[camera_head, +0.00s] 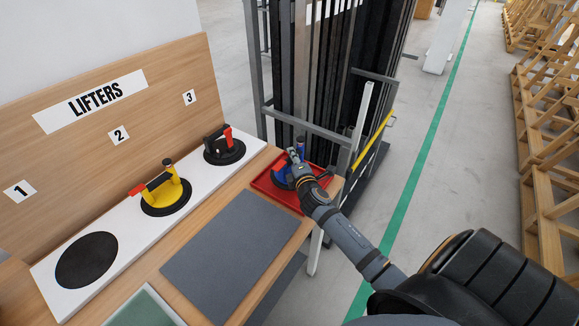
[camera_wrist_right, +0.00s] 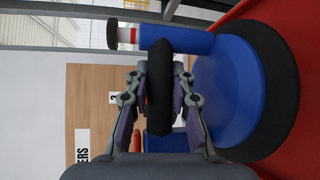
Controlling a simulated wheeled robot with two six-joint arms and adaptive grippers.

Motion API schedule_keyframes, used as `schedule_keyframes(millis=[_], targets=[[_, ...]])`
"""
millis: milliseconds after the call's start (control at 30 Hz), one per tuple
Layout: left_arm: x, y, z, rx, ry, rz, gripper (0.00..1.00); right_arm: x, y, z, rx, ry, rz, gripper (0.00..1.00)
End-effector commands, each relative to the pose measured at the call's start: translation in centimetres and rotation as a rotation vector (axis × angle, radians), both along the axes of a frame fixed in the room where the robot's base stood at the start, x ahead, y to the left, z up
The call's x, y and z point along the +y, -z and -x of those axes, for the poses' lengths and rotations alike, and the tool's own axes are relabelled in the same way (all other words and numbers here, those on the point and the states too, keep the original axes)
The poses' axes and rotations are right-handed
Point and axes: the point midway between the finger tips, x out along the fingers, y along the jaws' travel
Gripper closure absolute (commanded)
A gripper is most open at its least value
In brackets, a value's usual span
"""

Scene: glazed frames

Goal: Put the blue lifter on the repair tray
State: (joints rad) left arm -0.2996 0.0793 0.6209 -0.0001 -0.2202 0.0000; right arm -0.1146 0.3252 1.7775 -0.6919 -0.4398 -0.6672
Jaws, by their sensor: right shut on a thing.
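The blue lifter (camera_head: 281,174) is at the red repair tray (camera_head: 263,184), at the right end of the bench in the head view. My right gripper (camera_head: 295,160) is at the lifter's handle. In the right wrist view the gripper (camera_wrist_right: 160,100) is shut on the dark grip of the lifter (camera_wrist_right: 225,85), with one finger on each side. The lifter's black suction disc is close against the red tray surface (camera_wrist_right: 308,90); whether it touches is hard to tell. My left gripper is not in view.
A yellow lifter (camera_head: 166,190) and a black lifter (camera_head: 222,148) stand on the white strip, beside an empty black spot (camera_head: 87,260). A grey mat (camera_head: 232,250) lies clear in front. A metal rack (camera_head: 320,130) stands just behind the tray.

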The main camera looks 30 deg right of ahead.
Motion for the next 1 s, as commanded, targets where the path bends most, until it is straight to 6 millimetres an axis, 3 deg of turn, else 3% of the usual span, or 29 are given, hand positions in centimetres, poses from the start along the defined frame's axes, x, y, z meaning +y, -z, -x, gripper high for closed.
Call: schedule_keyframes(millis=[267, 533, 933, 967, 1000], targets=[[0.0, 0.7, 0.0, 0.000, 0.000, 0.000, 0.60, -0.3, 0.4, -0.5, -0.006, -0.003, 0.001, 1.00], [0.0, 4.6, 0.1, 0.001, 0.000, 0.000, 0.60, -0.8, 4.2, -0.8, -0.007, -0.004, 0.000, 1.00], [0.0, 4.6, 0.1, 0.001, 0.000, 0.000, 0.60, -0.8, 4.3, -0.8, -0.006, -0.003, 0.000, 1.00], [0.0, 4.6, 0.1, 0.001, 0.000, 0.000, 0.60, -0.8, 4.6, -0.7, 0.001, -0.001, -0.001, 0.74], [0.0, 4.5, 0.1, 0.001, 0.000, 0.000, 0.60, -0.8, 4.5, -0.7, 0.001, -0.001, -0.001, 0.69]])
